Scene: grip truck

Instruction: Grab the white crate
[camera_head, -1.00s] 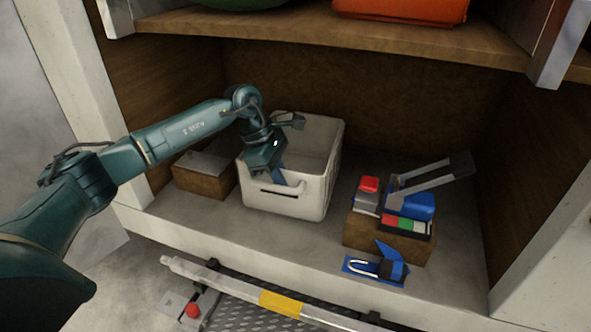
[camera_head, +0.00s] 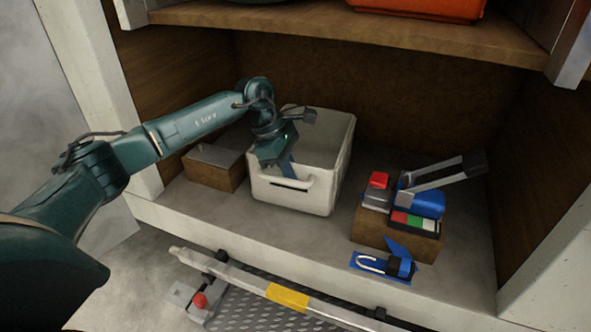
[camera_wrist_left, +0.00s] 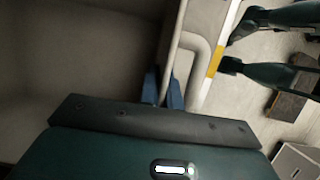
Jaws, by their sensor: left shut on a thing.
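The white crate (camera_head: 331,165) stands on the lower shelf, left of the middle, with its handle side facing me. My left gripper (camera_head: 287,168) points down at the crate's front wall, above the handle slot. It is shut on that wall. In the left wrist view the blue fingers (camera_wrist_left: 164,90) sit one on each side of the crate's rim, with the handle bar (camera_wrist_left: 207,70) just to the right. The crate's inside fills the left of that view. The gripper's wrist hides part of the crate's rim in the head view. My right gripper is not seen.
A brown box (camera_head: 217,166) stands close left of the crate. Right of it, a brown box (camera_head: 375,232) carries red, blue and grey items, with a blue padlock-like item (camera_head: 385,262) in front. An upper shelf (camera_head: 330,40) hangs above. A striped bar (camera_head: 288,298) runs below the front edge.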

